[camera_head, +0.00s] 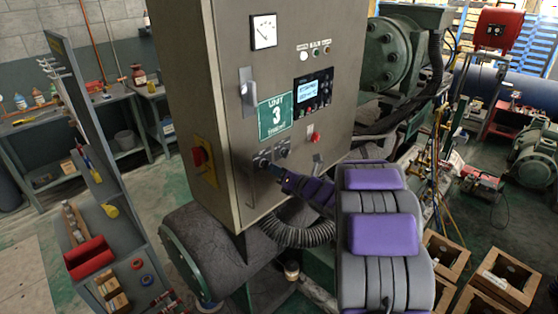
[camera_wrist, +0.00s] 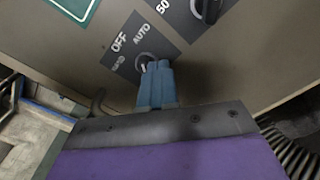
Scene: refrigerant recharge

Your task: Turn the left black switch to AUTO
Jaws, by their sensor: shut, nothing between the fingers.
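The left black switch (camera_wrist: 144,60) is on a dark plate marked OFF and AUTO in the wrist view. A light mark shows on its knob, but its exact setting is hard to tell. My gripper (camera_wrist: 157,69) has its blue fingers closed, with the tips right at the knob's lower right edge and covering part of it. I cannot tell whether they touch it. In the head view, my gripper (camera_head: 273,170) is at the lower front of the grey cabinet, by the left switch (camera_head: 262,161).
A second black switch (camera_wrist: 207,9) sits up and right of it. The grey cabinet (camera_head: 228,75) carries a green UNIT 3 sign (camera_head: 275,116), a display (camera_head: 314,90) and a red button (camera_head: 314,138). A red knob (camera_head: 199,156) is on its side. A black corrugated hose (camera_head: 298,234) runs below.

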